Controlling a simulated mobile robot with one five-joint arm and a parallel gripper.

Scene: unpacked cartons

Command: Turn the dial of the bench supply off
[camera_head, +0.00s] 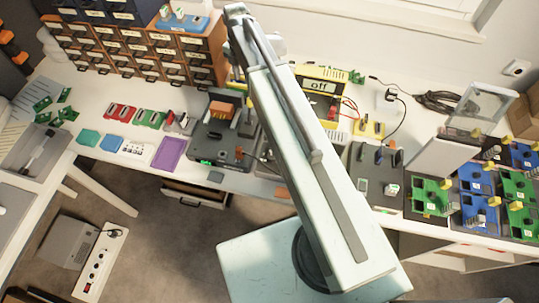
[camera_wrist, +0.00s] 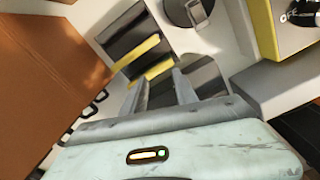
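A yellow and dark box with an "off" label, which looks like the bench supply (camera_head: 322,71), stands on the bench just right of my raised arm. My arm hides its left part, and I cannot make out its dial in the head view. In the wrist view a yellow-edged box (camera_wrist: 262,28) at the upper right may be the same supply. A dark round part on it, possibly the dial (camera_wrist: 300,16), is cut by the frame edge. My gripper (camera_wrist: 160,80) is open and empty, left of that box and apart from it. The arm hides it in the head view.
A drawer cabinet (camera_head: 135,48) stands at the back left. A black machine (camera_head: 215,145) is left of my arm. Green and blue board fixtures (camera_head: 478,180) fill the right. In the wrist view, a brown surface (camera_wrist: 45,85) is close on the left.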

